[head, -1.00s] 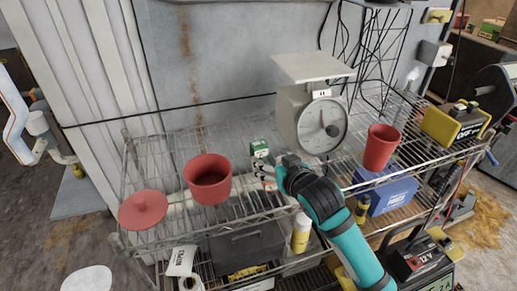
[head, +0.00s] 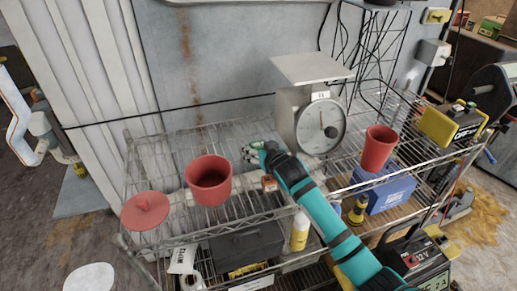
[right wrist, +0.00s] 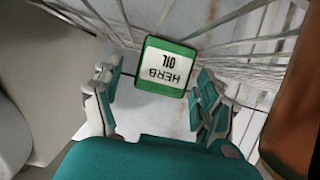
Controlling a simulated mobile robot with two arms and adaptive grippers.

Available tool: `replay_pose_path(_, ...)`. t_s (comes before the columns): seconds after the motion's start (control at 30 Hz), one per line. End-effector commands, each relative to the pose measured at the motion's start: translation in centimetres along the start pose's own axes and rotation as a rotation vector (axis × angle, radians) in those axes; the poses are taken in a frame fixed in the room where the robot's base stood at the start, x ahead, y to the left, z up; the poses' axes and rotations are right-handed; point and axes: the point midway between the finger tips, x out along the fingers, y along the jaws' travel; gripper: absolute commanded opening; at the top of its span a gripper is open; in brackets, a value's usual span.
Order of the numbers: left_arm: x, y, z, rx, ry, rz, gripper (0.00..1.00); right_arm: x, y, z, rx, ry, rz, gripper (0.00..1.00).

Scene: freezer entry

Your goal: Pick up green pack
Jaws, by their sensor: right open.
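The green pack (right wrist: 168,66) shows in the right wrist view as a small green-edged box with a white face lettered HERB OIL. It sits between the two fingers of my open right gripper (right wrist: 158,80), with a gap to the left finger; the right finger is close to it, and I cannot tell if they touch. In the head view my right gripper (head: 251,152) reaches over the wire shelf (head: 165,160) left of the scale and hides most or all of the pack. My left gripper is not in view.
A grey scale (head: 312,118) stands right of my right arm. A red pot (head: 209,180) and a red lid (head: 145,210) are to the left. A red cup (head: 377,148) and blue box (head: 392,192) are to the right. A grey wall (head: 235,60) is behind.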

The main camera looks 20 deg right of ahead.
Motion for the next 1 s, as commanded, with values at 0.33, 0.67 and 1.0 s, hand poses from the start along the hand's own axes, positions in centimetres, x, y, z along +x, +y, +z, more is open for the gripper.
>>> replay_pose_path(0.33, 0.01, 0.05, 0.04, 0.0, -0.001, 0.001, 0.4, 0.1, -0.03, 0.01, 0.0, 0.001, -0.001, 0.61)
replay_pose_path(0.67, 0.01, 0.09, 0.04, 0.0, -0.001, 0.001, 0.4, 0.08, -0.02, 0.02, 0.0, 0.0, 0.0, 0.17)
replay_pose_path(1.0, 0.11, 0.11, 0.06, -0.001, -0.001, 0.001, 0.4, -0.13, 0.01, -0.64, 0.0, 0.003, 0.0, 0.13)
